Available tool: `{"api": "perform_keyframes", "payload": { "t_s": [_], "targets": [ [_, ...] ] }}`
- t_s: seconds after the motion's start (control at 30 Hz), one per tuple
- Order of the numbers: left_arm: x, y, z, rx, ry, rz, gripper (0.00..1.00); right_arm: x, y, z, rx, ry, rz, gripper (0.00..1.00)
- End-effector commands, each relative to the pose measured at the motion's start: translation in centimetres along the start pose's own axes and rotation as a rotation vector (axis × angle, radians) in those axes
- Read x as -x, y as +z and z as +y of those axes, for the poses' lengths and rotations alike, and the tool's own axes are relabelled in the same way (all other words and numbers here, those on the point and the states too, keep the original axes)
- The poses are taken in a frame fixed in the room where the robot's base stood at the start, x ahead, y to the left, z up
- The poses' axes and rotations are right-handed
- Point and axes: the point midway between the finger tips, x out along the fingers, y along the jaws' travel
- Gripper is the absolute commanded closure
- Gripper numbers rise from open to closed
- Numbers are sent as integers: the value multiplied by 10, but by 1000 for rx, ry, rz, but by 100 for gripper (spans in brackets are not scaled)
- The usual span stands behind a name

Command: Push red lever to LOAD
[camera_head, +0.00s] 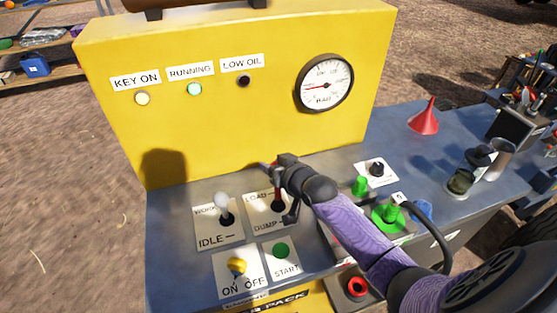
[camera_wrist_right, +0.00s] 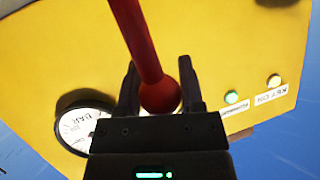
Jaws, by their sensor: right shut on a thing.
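The red lever (camera_head: 278,196) rises from a white plate (camera_head: 260,227) marked LOAD at its upper edge and DUMP at its lower edge. My right gripper (camera_head: 279,172) is at the lever and hides much of it in the head view. In the right wrist view, the red lever's shaft (camera_wrist_right: 139,40) and round knob (camera_wrist_right: 160,95) lie between the two dark fingers of my right gripper (camera_wrist_right: 160,85), which is shut on it. The lever's exact tilt is hard to judge. My left gripper is not in view.
A white-knobbed lever (camera_head: 222,205) marked WORK and IDLE stands left of the red one. Below are a yellow ON/OFF key switch (camera_head: 237,268) and a green START button (camera_head: 281,250). The yellow panel (camera_head: 230,130) rises behind; its RUNNING lamp (camera_head: 194,89) glows green. A red funnel (camera_head: 425,120) stands right.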

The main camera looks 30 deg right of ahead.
Motion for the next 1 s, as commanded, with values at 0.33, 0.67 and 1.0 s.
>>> {"api": "perform_keyframes", "payload": {
  "t_s": [0.33,0.67,1.0],
  "targets": [
    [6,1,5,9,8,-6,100,-27,-4,7,-48,22,-185,100],
    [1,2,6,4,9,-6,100,-38,-3,9,-47,21,-183,100],
    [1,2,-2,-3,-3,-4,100,-38,-2,10,-47,21,-185,100]
  ]
}}
